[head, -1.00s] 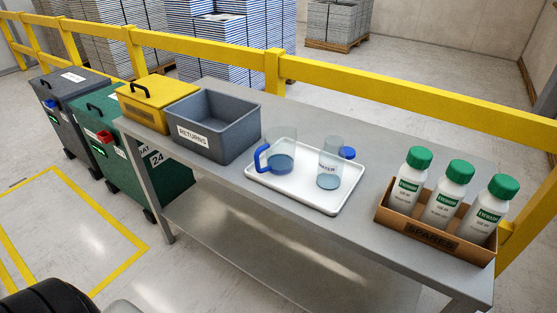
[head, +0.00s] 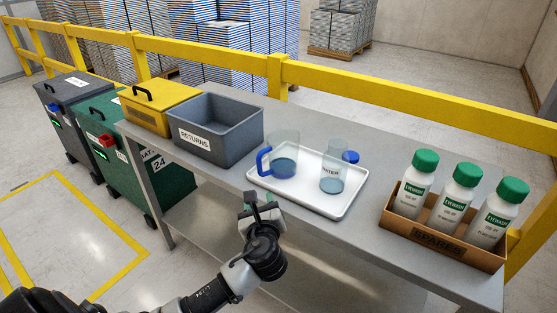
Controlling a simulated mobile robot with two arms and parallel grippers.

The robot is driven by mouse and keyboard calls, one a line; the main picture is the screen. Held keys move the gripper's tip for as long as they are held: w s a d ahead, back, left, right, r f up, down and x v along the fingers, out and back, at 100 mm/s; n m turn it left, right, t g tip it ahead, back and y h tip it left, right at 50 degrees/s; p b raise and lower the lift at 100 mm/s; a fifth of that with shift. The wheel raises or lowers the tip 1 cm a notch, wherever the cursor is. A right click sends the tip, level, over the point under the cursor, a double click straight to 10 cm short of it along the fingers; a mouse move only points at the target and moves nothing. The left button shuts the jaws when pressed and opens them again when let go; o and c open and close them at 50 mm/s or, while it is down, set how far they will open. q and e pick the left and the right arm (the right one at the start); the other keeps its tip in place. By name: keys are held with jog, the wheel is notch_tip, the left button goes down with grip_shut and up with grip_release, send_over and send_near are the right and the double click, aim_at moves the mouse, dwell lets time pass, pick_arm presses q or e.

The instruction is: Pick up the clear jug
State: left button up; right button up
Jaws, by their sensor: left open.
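The clear jug (head: 284,148) stands upright on the white tray (head: 330,203) on the grey table. It has a blue handle on its left side and some bluish liquid in the bottom. A second clear vessel (head: 332,158), narrower and with a label reading "WATER", stands to its right on the same tray. A blue piece (head: 351,157) shows just behind that vessel. My left gripper (head: 262,200) is open and empty, in front of the table's near edge, below and left of the jug and apart from it. My right gripper is not in view.
A grey bin labelled "RETURNS" (head: 216,152) and a yellow box (head: 158,112) stand left of the tray. A cardboard "SPARES" box (head: 437,240) with white, green-capped bottles stands at the right. A yellow rail (head: 400,91) runs behind the table. Bare tabletop lies before the tray.

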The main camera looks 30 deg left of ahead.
aim_at(260, 168)
pick_arm(q)
jog(key=w+a+m, duration=0.1)
jog(key=w, duration=0.1)
jog(key=w+a+r+m, duration=0.1)
jog(key=w, duration=0.1)
jog(key=w+a+r+t, duration=0.1)
jog(key=shift+w+a+r+m+y, duration=0.15)
jog(key=shift+w+a+m+y, duration=0.05)
jog(key=shift+w+m+y, duration=0.2)
jog(key=x, duration=0.6)
jog(key=shift+d+f, duration=0.1)
jog(key=shift+f, duration=0.1)
jog(key=shift+r, duration=0.1)
grip_shut()
